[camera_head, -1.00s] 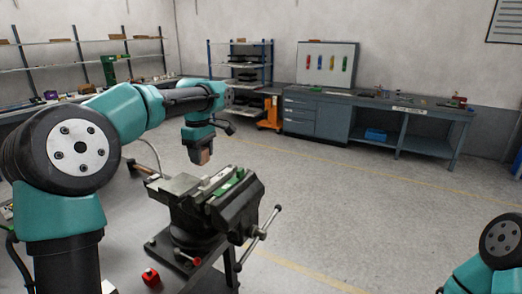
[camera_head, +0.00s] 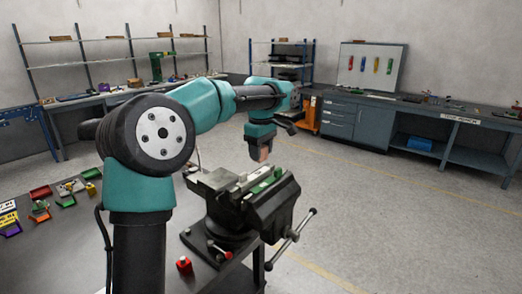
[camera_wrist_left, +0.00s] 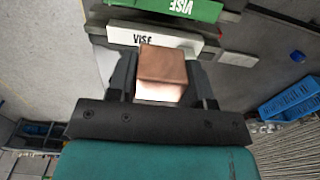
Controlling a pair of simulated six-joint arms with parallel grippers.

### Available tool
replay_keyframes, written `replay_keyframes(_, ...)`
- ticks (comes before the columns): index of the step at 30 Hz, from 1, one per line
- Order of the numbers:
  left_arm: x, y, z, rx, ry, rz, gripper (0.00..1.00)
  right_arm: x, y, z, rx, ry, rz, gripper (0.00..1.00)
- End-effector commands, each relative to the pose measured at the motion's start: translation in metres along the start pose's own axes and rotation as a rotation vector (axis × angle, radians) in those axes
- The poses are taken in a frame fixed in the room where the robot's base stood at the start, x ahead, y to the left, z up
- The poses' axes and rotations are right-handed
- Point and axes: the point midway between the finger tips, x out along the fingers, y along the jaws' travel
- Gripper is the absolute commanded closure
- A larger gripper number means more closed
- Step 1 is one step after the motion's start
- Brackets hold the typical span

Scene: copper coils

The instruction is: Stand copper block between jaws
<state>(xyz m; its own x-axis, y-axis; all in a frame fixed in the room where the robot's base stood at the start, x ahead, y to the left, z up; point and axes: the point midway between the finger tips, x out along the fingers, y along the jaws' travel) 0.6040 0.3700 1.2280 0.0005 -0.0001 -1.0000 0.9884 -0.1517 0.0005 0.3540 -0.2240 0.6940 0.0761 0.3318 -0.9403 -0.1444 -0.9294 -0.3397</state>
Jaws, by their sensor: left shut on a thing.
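My left gripper (camera_head: 262,150) points down above and behind the black bench vise (camera_head: 240,215). It is shut on a copper block (camera_head: 264,154), whose lower end sticks out below the fingers. In the left wrist view the copper block (camera_wrist_left: 162,70) sits between the two dark fingers and overlaps the white jaw piece (camera_wrist_left: 145,36) marked VISE. A green jaw piece (camera_wrist_left: 170,8), also marked VISE, lies past it. The green piece shows on the vise top in the head view (camera_head: 265,181). The block is apart from the vise in the head view. My right gripper is out of view.
The vise handle (camera_head: 291,238) sticks out at the front right. A red object (camera_head: 184,265) stands on the dark bench (camera_head: 80,255) near the vise. Small colourful trays (camera_head: 40,192) lie at the bench's left. Open floor lies to the right.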

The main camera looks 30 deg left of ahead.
Motion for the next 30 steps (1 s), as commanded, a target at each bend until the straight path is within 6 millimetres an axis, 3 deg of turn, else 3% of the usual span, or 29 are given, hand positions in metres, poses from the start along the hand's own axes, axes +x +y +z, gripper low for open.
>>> replay_keyframes(30,0.061,0.000,0.000,-0.001,0.001,0.001,0.74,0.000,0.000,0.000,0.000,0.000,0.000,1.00)
